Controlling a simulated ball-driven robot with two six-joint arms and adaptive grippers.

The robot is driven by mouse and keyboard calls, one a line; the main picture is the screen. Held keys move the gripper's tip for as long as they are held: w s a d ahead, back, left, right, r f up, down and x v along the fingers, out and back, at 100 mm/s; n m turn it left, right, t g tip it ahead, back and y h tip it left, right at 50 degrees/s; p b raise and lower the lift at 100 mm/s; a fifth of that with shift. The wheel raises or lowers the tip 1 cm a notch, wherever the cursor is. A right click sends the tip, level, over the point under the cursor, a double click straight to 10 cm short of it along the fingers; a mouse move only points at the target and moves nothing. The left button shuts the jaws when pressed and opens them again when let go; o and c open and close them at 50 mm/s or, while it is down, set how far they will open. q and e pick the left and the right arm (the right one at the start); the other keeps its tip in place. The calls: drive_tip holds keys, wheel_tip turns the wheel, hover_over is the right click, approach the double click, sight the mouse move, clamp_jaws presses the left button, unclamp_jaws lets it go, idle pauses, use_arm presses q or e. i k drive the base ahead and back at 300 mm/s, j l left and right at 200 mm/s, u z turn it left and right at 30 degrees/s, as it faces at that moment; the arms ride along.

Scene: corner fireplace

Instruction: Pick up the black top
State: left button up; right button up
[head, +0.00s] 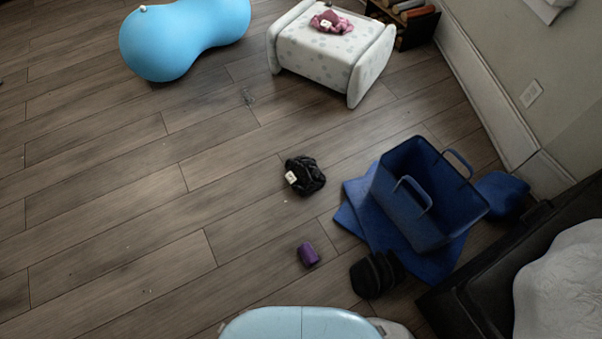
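The black top (305,176) lies crumpled in a small heap on the wooden floor near the middle of the head view. A small white tag shows on its left side. Bare floor surrounds it and nothing touches it. Neither of my grippers shows in this view.
A blue open bin with handles (412,205) stands on a blue mat (348,220) to the right. A purple cylinder (308,255) and dark rounded items (372,277) lie nearer. A white spotted bench (312,52) holds a pink crumpled cloth (331,22). The left floor is clear.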

sight(304, 176)
drive_tip(key=i+j+z, duration=0.2)
drive_tip(key=j, duration=0.5)
drive_tip(key=j+z, duration=0.2)
drive_tip(key=j, duration=0.45)
drive_tip(key=i+j+z, duration=0.45)
drive_tip(key=i+j, duration=0.45)
